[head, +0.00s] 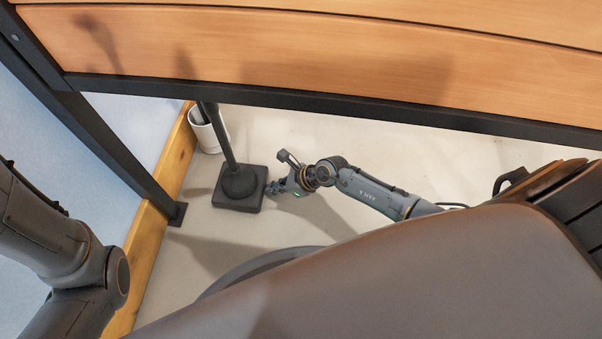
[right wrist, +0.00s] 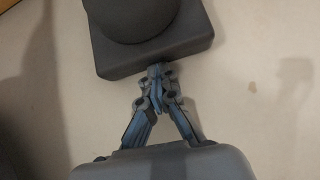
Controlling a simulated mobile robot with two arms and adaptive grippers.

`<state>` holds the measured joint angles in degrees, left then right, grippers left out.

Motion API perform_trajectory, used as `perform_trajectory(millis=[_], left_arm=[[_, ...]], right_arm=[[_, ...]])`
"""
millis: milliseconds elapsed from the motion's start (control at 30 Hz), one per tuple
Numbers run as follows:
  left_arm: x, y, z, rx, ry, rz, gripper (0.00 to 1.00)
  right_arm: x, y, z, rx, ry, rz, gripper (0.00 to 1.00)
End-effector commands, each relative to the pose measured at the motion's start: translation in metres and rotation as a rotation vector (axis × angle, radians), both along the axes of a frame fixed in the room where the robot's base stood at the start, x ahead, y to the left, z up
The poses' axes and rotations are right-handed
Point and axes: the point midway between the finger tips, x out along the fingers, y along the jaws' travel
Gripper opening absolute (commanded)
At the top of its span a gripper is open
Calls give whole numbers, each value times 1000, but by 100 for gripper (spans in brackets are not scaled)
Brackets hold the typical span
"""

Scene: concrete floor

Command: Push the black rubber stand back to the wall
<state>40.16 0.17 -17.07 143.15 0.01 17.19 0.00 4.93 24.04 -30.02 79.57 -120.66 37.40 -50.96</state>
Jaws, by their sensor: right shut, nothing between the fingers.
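The black rubber stand (head: 239,189) is on the concrete floor under the table, with a square base, a rounded hub and a dark pole rising from it. The tabletop hides the upper pole. In the right wrist view the base (right wrist: 155,52) is at the top, its near side facing me. My right gripper (head: 269,188) is low by the floor, just right of the base. It is shut and empty, and its fingertips (right wrist: 156,70) are at the base's side; I cannot tell for sure if they touch. My left arm shows at the left, but its gripper is out of view.
A wooden skirting board (head: 160,217) runs along the pale wall at the left. A white bin (head: 208,130) stands behind the pole. A table (head: 330,60) with a dark frame and leg (head: 110,140) is overhead.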

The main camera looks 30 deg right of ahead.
Motion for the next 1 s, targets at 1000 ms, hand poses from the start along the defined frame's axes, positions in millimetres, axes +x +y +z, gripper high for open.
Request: perform_trajectory(millis=[1000], left_arm=[[-1,0,9,-2,-1,-5,100]], right_arm=[[51,63,1,0,-1,1,0]])
